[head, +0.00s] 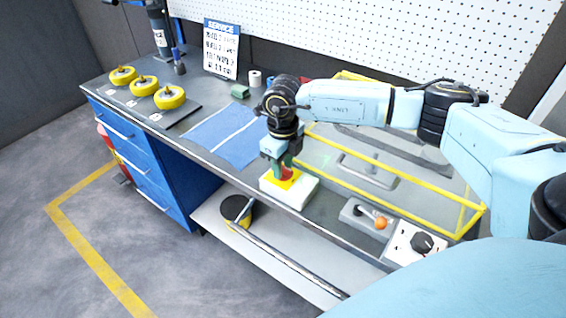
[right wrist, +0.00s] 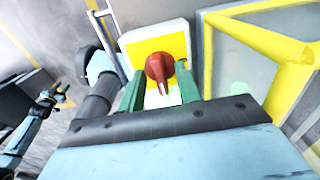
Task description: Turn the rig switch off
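The rig switch is a red knob (right wrist: 160,68) on a yellow plate (right wrist: 150,45) on a white box (head: 304,194) at the bench's front edge. In the head view the red knob (head: 288,174) is partly hidden by my right gripper (head: 284,166), which points down at it. In the right wrist view the green fingers of my right gripper (right wrist: 160,78) stand apart, one on each side of the knob. Contact with the knob is not clear. A dark gripper (right wrist: 52,95), apparently my left, shows small at the left of the right wrist view; its fingers are too small to judge.
A yellow-framed guard (head: 395,195) stands behind and right of the switch. A grey box with an orange knob (head: 381,222) and a white panel with a black knob (head: 422,243) sit further right.

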